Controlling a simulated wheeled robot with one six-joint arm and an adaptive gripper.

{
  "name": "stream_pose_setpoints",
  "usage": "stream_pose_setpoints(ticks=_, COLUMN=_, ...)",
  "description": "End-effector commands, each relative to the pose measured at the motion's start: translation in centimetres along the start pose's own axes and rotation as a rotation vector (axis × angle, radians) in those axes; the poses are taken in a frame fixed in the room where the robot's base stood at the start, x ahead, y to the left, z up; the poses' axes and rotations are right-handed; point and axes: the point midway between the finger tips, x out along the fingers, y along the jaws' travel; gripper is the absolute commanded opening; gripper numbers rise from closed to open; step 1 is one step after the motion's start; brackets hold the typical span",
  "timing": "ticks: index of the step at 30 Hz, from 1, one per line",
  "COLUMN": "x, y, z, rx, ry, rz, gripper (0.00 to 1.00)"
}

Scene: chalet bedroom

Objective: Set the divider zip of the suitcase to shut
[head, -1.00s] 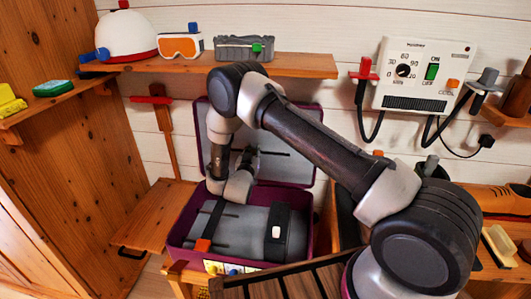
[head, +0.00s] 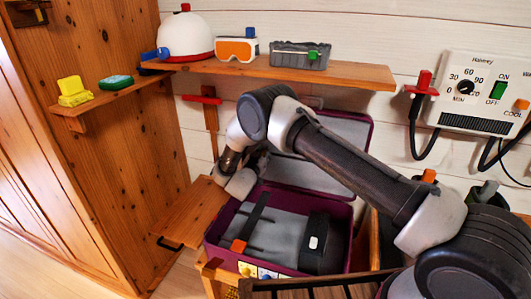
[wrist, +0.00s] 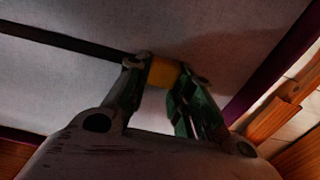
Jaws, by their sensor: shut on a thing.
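The purple suitcase (head: 345,268) lies open, its lid (head: 362,128) raised at the back with a grey inner panel (head: 335,175). In the wrist view, the dark divider zip line (wrist: 60,38) runs across the pale grey panel (wrist: 100,80) from the left edge to my gripper (wrist: 165,72). My gripper is shut on a small yellow-orange pull (wrist: 164,72) at this line, near the purple lid edge (wrist: 275,70). In the head view my gripper (head: 258,165) is at the left side of the lid, its fingertips mostly hidden.
The suitcase base holds grey contents (head: 275,235) with dark straps and an orange tag (head: 239,246). A wooden shelf (head: 350,76) with a helmet (head: 186,38), goggles (head: 236,48) and a grey box (head: 299,56) is above. A wooden ledge (head: 190,212) is at the left.

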Motion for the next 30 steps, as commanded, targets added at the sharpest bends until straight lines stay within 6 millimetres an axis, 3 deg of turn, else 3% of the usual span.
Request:
stream_pose_setpoints(ticks=2, x=-0.1, y=-0.3, z=-0.1, rx=0.002, ry=0.000, rz=-0.007, gripper=0.00)
stream_pose_setpoints(ticks=3, x=-0.1, y=-0.3, z=-0.1, rx=0.002, ry=0.000, rz=-0.008, gripper=0.27)
stream_pose_setpoints(ticks=6, x=-0.1, y=-0.3, z=-0.1, rx=0.002, ry=0.000, rz=-0.008, gripper=0.45)
stream_pose_setpoints(ticks=7, x=-0.1, y=-0.3, z=-0.1, rx=0.002, ry=0.000, rz=-0.007, gripper=0.46)
stream_pose_setpoints(ticks=19, x=-1.0, y=-0.3, z=-0.1, rx=0.002, ry=0.001, rz=-0.006, gripper=0.46)
stream_pose_setpoints(ticks=30, x=-8.7, y=-0.3, z=0.0, rx=0.001, ry=0.000, rz=-0.009, gripper=0.46)
